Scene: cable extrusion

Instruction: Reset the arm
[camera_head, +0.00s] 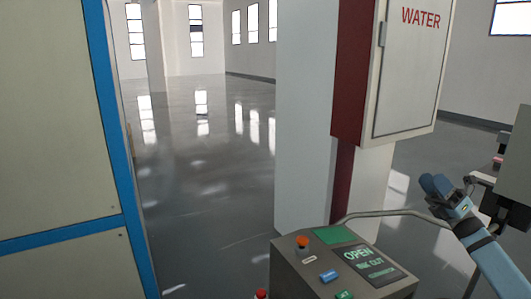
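My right arm comes in from the lower right edge in the head view. Its blue-grey gripper (436,186) is raised, to the right of the control box and below the water cabinet. The two fingers lie close together, and I cannot tell whether they are fully shut. Nothing shows between them. My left gripper is not in view.
A control box (290,270) with buttons and an "OPEN" display stands at the bottom centre. A bent metal rail (390,212) runs behind it. A red-and-white water cabinet (405,70) hangs by a white pillar (303,120). A blue-framed panel (50,130) fills the left. Grey floor (205,180) lies open between.

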